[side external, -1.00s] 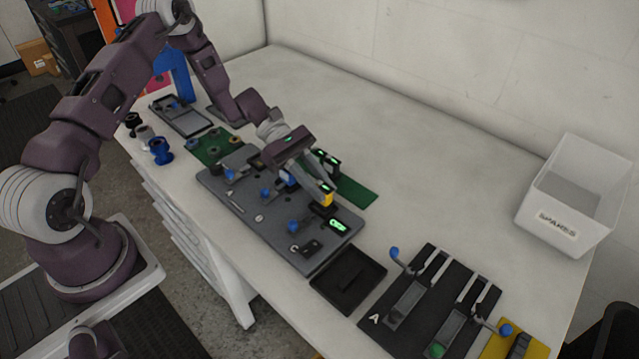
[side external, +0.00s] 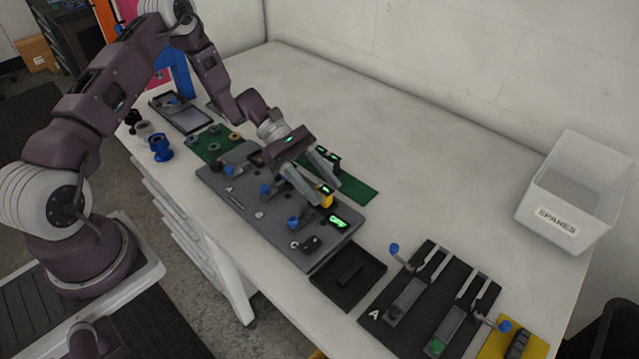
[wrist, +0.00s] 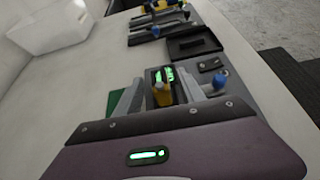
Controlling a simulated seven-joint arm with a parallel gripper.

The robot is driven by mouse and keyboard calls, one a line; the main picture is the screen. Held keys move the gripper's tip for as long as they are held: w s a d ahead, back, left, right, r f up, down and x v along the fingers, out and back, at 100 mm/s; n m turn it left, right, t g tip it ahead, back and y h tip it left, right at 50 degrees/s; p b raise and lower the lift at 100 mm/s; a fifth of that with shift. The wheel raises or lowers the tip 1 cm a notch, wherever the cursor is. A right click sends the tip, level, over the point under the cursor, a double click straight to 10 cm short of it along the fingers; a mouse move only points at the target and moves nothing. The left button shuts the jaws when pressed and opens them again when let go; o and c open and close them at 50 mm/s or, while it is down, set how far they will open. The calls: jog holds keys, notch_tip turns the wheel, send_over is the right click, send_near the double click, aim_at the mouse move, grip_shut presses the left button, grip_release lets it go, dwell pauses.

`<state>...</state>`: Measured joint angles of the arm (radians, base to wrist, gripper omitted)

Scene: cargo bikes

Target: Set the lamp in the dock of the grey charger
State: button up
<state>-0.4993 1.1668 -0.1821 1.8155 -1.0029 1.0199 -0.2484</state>
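The yellow lamp (side external: 326,198) stands near the right end of the grey board in the side external view, just behind a lit green display (side external: 338,222). In the wrist view the lamp (wrist: 162,96) shows upright between my fingers, with the green display (wrist: 165,75) beyond it. My gripper (side external: 322,178) is open around the lamp, and a gap shows on each side of it in the wrist view (wrist: 160,92). The display seems part of the charger unit on the board. The lamp's base and its fit in the dock are hidden.
The grey board (side external: 240,200) carries several blue knobs. A green mat (side external: 358,192) with dark, green-lit units lies behind it. A black tray (side external: 335,295), a black two-lane fixture (side external: 425,320) and a white SPARES bin (side external: 575,190) stand to the right. The back of the table is clear.

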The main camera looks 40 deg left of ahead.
jog(key=shift+a, duration=0.1)
jog(key=v, duration=0.6)
jog(key=shift+a+r, duration=0.2)
jog(key=shift+a, duration=0.05)
jog(key=s+d+r+m+g+y, duration=0.1)
jog(key=s+d+r+m+y, duration=0.2)
jog(key=r, duration=0.4)
jog(key=s+d+r+m+y, duration=0.1)
jog(key=s+r+m+y, duration=0.3)
jog(key=r, duration=0.3)
jog(key=s+r+m+t+y, duration=0.2)
jog(key=s+r+m+t, duration=0.1)
jog(key=s, duration=0.6)
jog(key=s+r+m+t+y, duration=0.3)
jog(key=s+r+m, duration=0.3)
jog(key=s+m, duration=0.2)
jog(key=shift+s+a+t, duration=0.3)
jog(key=shift+s+a, duration=0.15)
jog(key=shift+s, duration=0.5)
